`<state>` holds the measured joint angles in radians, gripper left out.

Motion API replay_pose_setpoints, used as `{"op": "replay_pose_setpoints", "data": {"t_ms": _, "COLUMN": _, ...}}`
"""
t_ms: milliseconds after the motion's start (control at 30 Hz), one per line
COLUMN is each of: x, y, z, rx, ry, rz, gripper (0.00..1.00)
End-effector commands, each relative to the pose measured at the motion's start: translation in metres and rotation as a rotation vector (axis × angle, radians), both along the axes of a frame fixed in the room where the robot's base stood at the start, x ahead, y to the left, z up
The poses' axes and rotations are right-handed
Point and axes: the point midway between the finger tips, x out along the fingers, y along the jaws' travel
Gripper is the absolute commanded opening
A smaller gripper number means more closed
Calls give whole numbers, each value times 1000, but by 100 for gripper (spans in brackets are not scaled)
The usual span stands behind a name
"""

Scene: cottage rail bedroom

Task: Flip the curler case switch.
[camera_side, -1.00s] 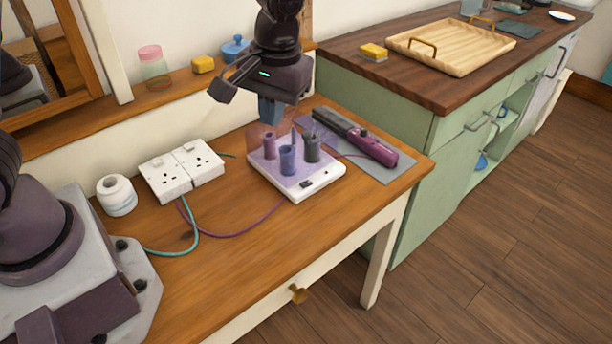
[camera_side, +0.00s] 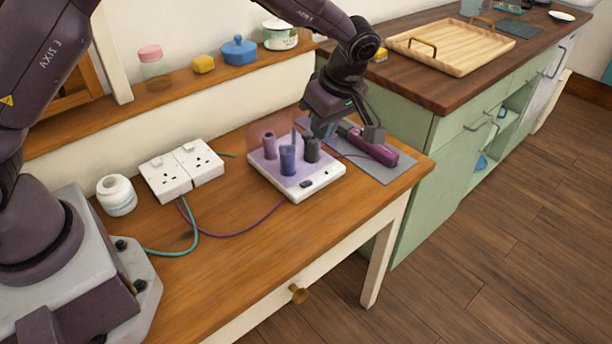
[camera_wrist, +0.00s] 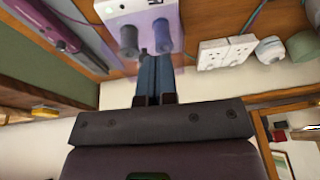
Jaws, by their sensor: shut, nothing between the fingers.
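The curler case (camera_side: 322,187) is a white box with a purple top on the wooden table. Several blue, purple and dark rollers stand on it, and a clear lid stands up at its back. A dark switch (camera_side: 306,184) sits on the white front strip; I cannot tell which way it is set. My gripper (camera_side: 324,130) is shut and empty, above the back right of the case near the dark roller. In the wrist view its blue fingers (camera_wrist: 154,72) are together, pointing toward the case (camera_wrist: 135,10). Whether they touch a roller I cannot tell.
A purple curling iron (camera_side: 372,148) lies on a grey mat (camera_side: 398,172) right of the case. White sockets (camera_side: 182,170) with cables and a white jar (camera_side: 117,195) stand left. The shelf behind holds a blue pot (camera_side: 239,51). The table front is clear.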

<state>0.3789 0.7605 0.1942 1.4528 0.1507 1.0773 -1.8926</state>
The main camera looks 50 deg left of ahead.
Motion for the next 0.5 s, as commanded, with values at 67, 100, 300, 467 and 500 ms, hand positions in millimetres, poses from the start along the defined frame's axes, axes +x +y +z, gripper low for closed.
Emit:
{"op": "replay_pose_setpoints", "data": {"t_ms": 67, "x": 0, "y": 0, "z": 0, "rx": 0, "ry": 0, "rz": -1, "gripper": 0}}
{"op": "replay_pose_setpoints", "data": {"t_ms": 100, "x": 0, "y": 0, "z": 0, "rx": 0, "ry": 0, "rz": -1, "gripper": 0}}
{"op": "replay_pose_setpoints", "data": {"t_ms": 300, "x": -2, "y": 5, "z": -16, "rx": 1, "ry": 4, "rz": 0, "gripper": 0}}
{"op": "replay_pose_setpoints", "data": {"t_ms": 467, "x": -4, "y": 14, "z": -46, "rx": 2, "ry": 7, "rz": -1, "gripper": 0}}
{"op": "replay_pose_setpoints", "data": {"t_ms": 500, "x": -5, "y": 17, "z": -54, "rx": 1, "ry": 7, "rz": -1, "gripper": 0}}
